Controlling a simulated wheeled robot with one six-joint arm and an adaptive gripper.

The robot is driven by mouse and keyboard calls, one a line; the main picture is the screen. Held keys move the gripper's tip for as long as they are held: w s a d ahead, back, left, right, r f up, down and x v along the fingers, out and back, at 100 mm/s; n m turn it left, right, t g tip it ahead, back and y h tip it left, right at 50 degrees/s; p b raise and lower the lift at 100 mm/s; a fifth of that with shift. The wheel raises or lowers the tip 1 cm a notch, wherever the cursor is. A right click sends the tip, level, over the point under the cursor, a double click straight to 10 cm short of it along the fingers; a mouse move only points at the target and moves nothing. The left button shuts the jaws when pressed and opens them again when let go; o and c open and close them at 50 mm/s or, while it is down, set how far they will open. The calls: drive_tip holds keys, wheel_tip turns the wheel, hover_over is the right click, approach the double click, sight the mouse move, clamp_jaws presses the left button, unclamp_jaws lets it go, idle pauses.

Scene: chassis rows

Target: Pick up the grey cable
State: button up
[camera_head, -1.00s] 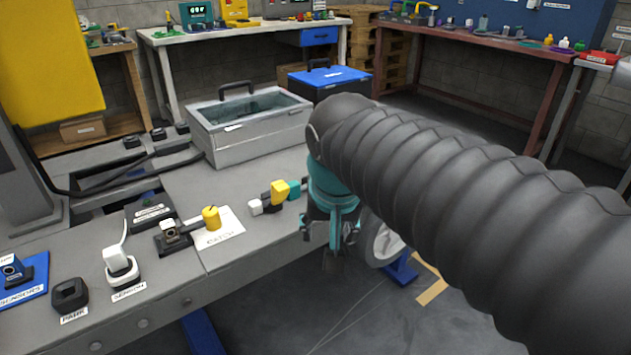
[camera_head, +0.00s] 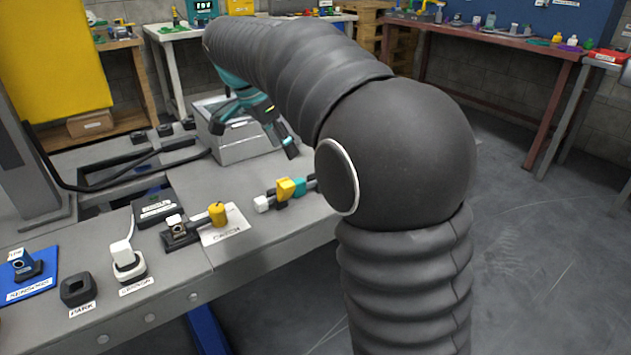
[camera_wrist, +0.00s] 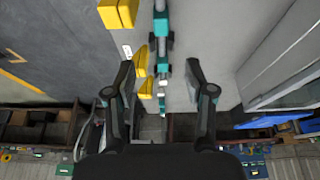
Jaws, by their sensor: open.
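I cannot pick out a cable that is clearly grey. A dark cable (camera_head: 105,184) curves over the left part of the bench in the head view. A short pale cord (camera_head: 132,226) rises from a white plug in a socket (camera_head: 128,263). Teal, white and yellow parts (camera_wrist: 162,42) show beyond and between the fingers.
A yellow and teal connector assembly (camera_head: 285,188) lies near the bench's front edge. A black PARK holder (camera_head: 78,290) and a blue mat (camera_head: 32,275) are at front left. Bare bench (camera_head: 200,185) lies between.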

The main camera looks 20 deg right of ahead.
sight(296, 182)
drive_tip(key=x, duration=0.7)
drive_tip(key=shift+f, duration=0.15)
drive_tip(key=shift+x, duration=2.65)
drive_tip(key=shift+a, duration=0.15)
clamp_jaws()
